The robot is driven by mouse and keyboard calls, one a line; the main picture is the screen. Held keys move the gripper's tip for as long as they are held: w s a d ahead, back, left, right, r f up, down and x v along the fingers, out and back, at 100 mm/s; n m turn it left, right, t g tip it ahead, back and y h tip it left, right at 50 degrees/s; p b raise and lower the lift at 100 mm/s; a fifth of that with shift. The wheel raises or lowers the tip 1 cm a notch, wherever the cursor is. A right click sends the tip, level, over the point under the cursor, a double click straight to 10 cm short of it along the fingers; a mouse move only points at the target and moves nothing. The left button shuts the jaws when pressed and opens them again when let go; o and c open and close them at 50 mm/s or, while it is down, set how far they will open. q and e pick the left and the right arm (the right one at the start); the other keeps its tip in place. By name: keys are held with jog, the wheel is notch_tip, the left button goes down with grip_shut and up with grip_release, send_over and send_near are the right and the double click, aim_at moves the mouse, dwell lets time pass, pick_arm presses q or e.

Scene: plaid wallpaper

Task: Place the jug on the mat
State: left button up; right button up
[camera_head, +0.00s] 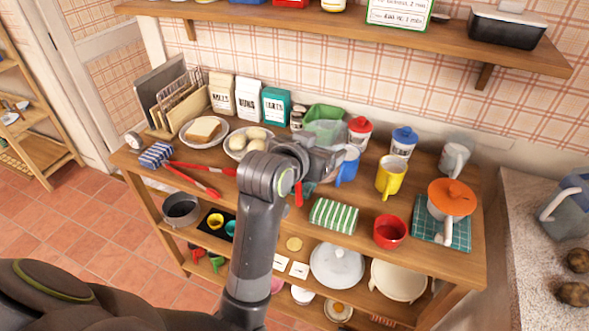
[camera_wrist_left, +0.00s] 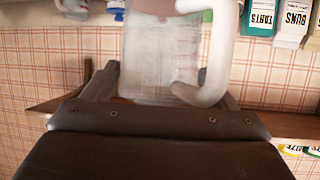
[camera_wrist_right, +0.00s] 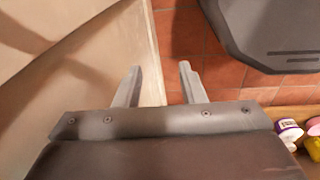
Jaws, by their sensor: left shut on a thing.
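A clear, ribbed jug (camera_wrist_left: 150,70) with a white handle (camera_wrist_left: 215,60) fills the top middle of the left wrist view, between the fingers of my left gripper (camera_wrist_left: 160,90). My left gripper is shut on the jug. In the head view my left gripper (camera_head: 318,160) is over the middle of the table, and the jug is largely hidden behind it. My right gripper (camera_wrist_right: 159,82) is open and empty above the floor.
A yellow jug (camera_head: 390,178), red mug (camera_head: 389,232) and green-striped cloth (camera_head: 334,214) stand between my left gripper and the mat. A wall shelf (camera_head: 380,38) hangs above. A counter (camera_head: 525,250) stands at the right.

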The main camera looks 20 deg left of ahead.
pick_arm(q)
jog(key=w+d+f+m+g+h+b, duration=0.1)
jog(key=w+d+f+m+h+b, duration=0.3)
jog(key=w+d, duration=0.45)
jog(key=shift+n, duration=0.5)
jog(key=f, duration=0.3)
jog(key=w+f, duration=0.1)
jog(key=f, duration=0.3)
jog(key=f+p, duration=0.1)
jog(key=f, duration=0.2)
jog(key=shift+w+a+f, duration=0.15)
jog(key=shift+f, duration=0.15)
jog(key=shift+y, duration=0.3)
pick_arm(e)
jog(key=f, duration=0.2)
jog(key=a+f, duration=0.1)
jog(key=f, duration=0.1)
jog(key=shift+w, duration=0.15)
pick_arm(q)
jog(key=shift+f, duration=0.15)
jog(key=o, duration=0.8)
pick_arm(e)
jog(key=shift+a, duration=0.2)
